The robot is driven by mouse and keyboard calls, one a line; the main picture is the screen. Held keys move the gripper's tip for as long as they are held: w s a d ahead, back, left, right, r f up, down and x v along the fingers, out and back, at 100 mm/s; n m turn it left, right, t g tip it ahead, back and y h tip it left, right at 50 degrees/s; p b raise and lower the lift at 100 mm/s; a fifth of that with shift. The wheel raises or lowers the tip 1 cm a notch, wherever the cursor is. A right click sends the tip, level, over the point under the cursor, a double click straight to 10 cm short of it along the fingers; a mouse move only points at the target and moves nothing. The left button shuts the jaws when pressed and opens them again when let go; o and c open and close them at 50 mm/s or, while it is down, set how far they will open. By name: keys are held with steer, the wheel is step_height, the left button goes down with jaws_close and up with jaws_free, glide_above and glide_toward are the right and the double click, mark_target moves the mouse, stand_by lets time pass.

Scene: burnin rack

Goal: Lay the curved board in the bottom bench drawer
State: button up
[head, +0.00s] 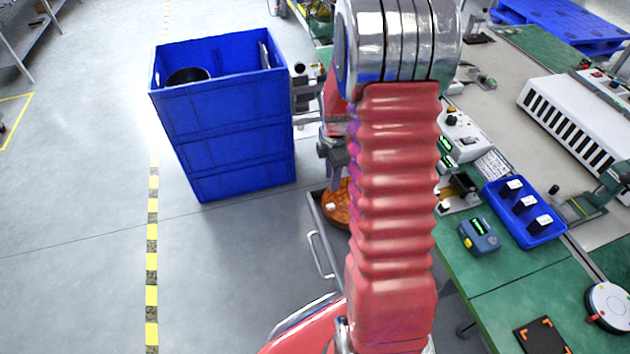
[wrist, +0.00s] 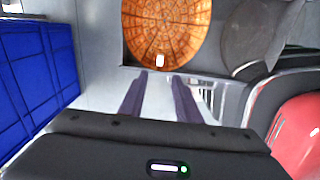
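A round orange-brown piece with a grid of lines and a small white block, which looks like the curved board (wrist: 165,25), lies inside an open grey drawer (wrist: 108,45) in the wrist view. In the head view the board (head: 335,208) is partly hidden behind my arm, and the drawer (head: 316,216) sticks out from the bench with its handle toward the floor. My gripper (wrist: 158,80) is open, its two dark fingers apart with nothing between them. The fingertips point at the board's near edge, by the white block; I see no grip on it.
A tall blue crate (head: 230,130) stands left of the drawer, close to my gripper. The green bench (head: 530,270) at right holds a blue tray (head: 543,237) and several instruments. Grey floor (head: 80,250) is clear at left.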

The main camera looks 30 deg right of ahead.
steer(key=s+a+r+m+t, duration=0.1)
steer(key=s+a+r+m, duration=0.15)
steer(key=a+r, duration=0.5)
steer(key=s+a+r+m+t, duration=0.2)
steer(key=a+r+m, duration=0.25)
steer(key=r, duration=0.55)
steer(key=s+a+r+m+t, duration=0.2)
steer(key=s+a+r+m, duration=0.6)
steer(key=s, duration=0.4)
steer(key=shift+s+a+r+t, duration=0.3)
steer(key=shift+a+r, duration=0.2)
steer(key=shift+a, duration=0.75)
